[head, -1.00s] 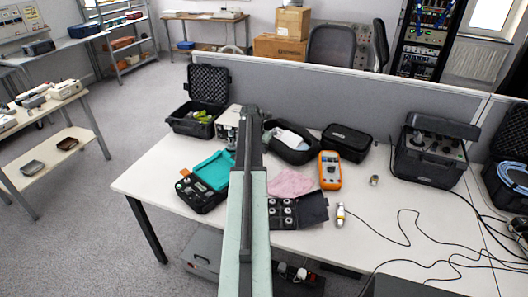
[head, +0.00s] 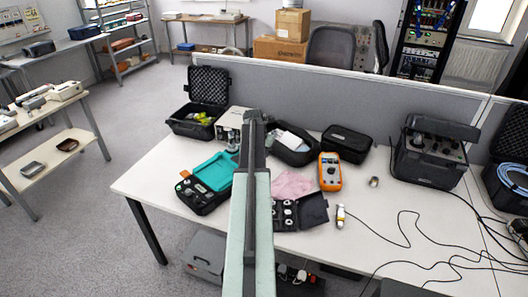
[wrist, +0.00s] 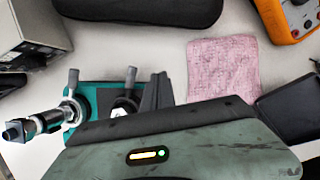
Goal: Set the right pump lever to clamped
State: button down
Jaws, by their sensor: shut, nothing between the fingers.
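In the wrist view a teal pump base (wrist: 103,97) carries two upright grey levers. The right pump lever (wrist: 130,77) stands on a dark round fitting. The left lever (wrist: 73,80) stands beside a metal fitting that sticks out to the left. My gripper (wrist: 158,88) is shut and empty, its dark fingers just right of the right lever. Whether they touch it I cannot tell. My gripper housing hides the front of the base. In the head view my arm runs up the middle of the table and hides most of this spot.
A pink cloth (wrist: 222,66) lies right of my gripper. An orange meter (head: 330,171), an open black case (head: 310,212) and a teal-lined case (head: 205,182) surround my arm. A beige instrument box (wrist: 32,38) stands left of the pump. A grey partition (head: 350,90) closes the table's back.

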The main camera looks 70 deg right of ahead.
jog(key=s+a+r+p, duration=0.2)
jog(key=s+r+p, duration=0.3)
jog(key=r+p, duration=0.4)
jog(key=shift+a+r, duration=0.2)
jog(key=shift+a, duration=0.2)
jog(key=shift+w, duration=0.1)
